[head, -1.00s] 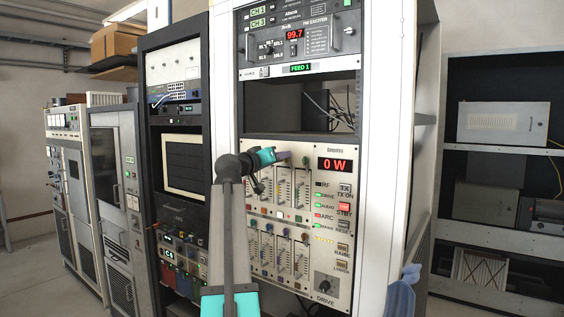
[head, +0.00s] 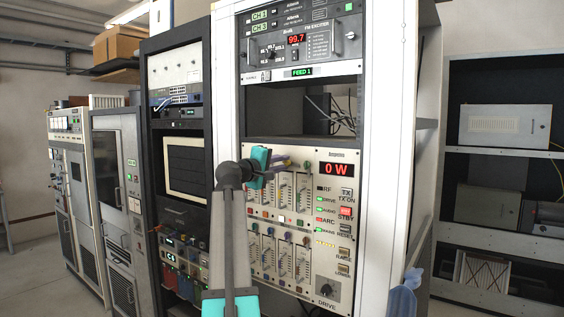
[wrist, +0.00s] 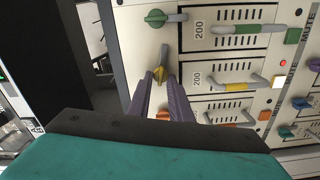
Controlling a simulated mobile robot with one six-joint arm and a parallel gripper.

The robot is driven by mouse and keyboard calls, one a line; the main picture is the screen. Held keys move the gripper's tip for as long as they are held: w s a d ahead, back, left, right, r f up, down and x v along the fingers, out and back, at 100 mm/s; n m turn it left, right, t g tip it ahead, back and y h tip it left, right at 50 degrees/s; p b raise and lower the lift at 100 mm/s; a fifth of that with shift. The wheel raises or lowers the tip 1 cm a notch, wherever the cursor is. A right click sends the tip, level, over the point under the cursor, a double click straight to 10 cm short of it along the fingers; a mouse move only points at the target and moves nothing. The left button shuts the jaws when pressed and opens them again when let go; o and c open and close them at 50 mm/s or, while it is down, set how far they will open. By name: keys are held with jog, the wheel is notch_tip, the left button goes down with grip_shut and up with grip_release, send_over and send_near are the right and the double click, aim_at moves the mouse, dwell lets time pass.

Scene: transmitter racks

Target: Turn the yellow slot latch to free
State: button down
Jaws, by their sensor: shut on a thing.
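The yellow slot latch (wrist: 160,74) is a small knob on the pale panel in the wrist view, left of a slot with a yellow-handled module (wrist: 238,87). My gripper's purple fingers (wrist: 161,84) reach up to it, one on each side, and are shut on it. In the head view my gripper (head: 285,164) is at the upper left of the amplifier panel (head: 308,153), and the latch is mostly hidden by the fingers.
A green latch (wrist: 160,18) and a green-handled module (wrist: 240,30) are next to the yellow one. An orange-handled module lies on the other side. More coloured modules and buttons fill the panel. An open, dark bay (head: 285,124) with loose cables is above the panel.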

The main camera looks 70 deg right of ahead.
jog(key=shift+f+n+p, duration=0.25)
jog(key=shift+n+p, duration=0.2)
jog(key=shift+n, duration=0.85)
jog(key=c, duration=1.7)
grip_release()
jog(key=shift+a, duration=0.1)
jog(key=shift+o, duration=0.4)
jog(key=shift+r, duration=0.1)
jog(key=shift+a, duration=0.1)
jog(key=b+v, duration=0.4)
jog(key=v, duration=0.9)
jog(key=shift+a, duration=0.3)
